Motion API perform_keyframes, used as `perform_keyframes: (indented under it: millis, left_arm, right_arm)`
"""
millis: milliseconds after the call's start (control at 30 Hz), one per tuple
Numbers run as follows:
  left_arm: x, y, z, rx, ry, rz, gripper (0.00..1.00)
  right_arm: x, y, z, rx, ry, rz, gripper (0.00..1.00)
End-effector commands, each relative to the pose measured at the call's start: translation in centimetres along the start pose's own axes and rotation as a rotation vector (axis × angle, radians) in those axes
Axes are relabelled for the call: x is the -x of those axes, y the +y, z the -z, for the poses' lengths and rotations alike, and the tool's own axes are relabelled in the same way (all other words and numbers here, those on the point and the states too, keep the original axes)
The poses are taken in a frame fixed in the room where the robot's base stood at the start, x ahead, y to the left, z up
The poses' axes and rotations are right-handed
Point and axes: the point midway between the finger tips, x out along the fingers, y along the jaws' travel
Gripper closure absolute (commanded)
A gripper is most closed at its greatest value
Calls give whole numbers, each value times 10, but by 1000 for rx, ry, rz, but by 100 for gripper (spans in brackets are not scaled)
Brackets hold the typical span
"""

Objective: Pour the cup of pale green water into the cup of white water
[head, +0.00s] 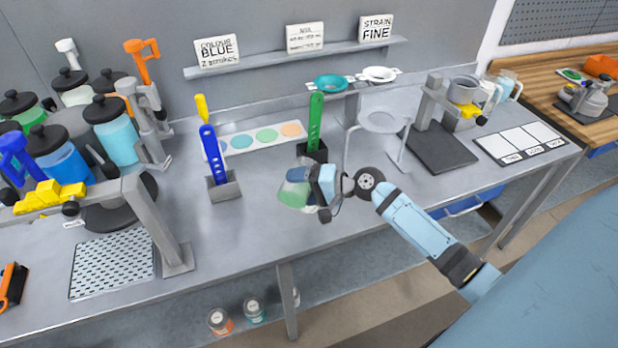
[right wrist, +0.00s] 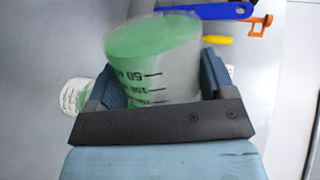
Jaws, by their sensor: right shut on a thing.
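My right gripper (head: 312,185) is above the middle of the bench and is shut on a clear graduated cup of pale green water (right wrist: 155,65). In the right wrist view the cup sits between the two fingers, with green showing at its top and black measuring marks on its side. In the head view the pale green cup (head: 292,194) shows at the gripper's left side, partly hidden by the fingers. A second clear cup (right wrist: 75,96) shows at the lower left of the right wrist view, apart from the held cup and partly hidden by a finger. Its contents are unclear. My left gripper is out of view.
A blue spatula (head: 211,150) stands in a grey holder to the left. A green spatula (head: 315,120) stands just behind the gripper. A palette strip (head: 255,137) lies behind. A round white stand (head: 383,121) is to the right. Bare bench lies front left of the gripper.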

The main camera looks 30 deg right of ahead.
Motion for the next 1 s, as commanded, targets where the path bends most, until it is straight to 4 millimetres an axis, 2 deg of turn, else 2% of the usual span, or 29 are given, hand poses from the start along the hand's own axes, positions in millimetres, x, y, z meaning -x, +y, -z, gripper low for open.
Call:
perform_keyframes:
  millis: [1000]
  left_arm:
    - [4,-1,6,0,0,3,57]
  right_arm:
    - [2,-6,4,-86,-26,11,49]
